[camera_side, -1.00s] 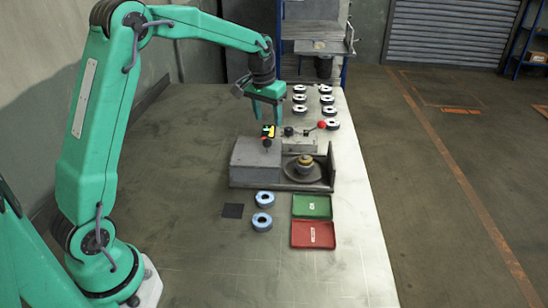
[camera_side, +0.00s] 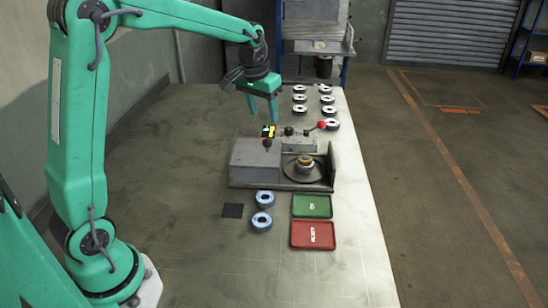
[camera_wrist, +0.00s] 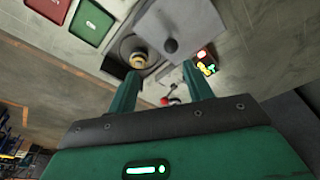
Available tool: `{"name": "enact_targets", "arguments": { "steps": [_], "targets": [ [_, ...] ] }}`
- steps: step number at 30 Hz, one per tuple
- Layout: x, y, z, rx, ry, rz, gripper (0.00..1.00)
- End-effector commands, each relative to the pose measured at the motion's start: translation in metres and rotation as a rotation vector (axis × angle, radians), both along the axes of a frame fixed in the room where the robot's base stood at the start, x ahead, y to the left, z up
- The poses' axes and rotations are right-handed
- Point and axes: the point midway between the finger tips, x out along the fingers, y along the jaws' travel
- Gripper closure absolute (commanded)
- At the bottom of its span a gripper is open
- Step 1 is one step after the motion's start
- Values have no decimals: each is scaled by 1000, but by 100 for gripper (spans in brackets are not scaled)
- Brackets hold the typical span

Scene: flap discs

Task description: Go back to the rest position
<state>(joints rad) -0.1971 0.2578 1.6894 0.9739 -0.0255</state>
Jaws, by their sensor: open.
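My gripper (camera_side: 262,108) is open and empty, with its fingers pointing down above the table, behind the grey machine (camera_side: 255,162). In the wrist view the two green fingers of my gripper (camera_wrist: 160,88) are spread apart with nothing between them. The machine has a round plate with a brass-coloured hub (camera_side: 304,162) on it, which also shows in the wrist view (camera_wrist: 138,60). A lever with a red knob (camera_side: 322,125) stands at the machine's back. A small lit display (camera_side: 268,131) is beside the fingertips in the side picture.
Several flap discs (camera_side: 299,98) stand in two columns at the back right. Two blue-rimmed discs (camera_side: 262,221) lie in front of the machine, near a dark square (camera_side: 232,210). A green tray (camera_side: 312,206) and a red tray (camera_side: 313,235) are at the front right. The table's left is clear.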

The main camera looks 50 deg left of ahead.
Motion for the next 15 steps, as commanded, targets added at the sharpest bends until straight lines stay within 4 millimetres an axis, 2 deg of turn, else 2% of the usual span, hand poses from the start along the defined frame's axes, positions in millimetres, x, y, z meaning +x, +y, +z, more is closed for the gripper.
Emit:
{"name": "enact_targets", "arguments": {
  "steps": [1,6,15],
  "targets": [
    [-9,-6,9,3,-14,-10,49],
    [-40,-23,29,10,-46,-38,49],
    [-99,-50,52,20,-107,-87,49]
  ]
}}
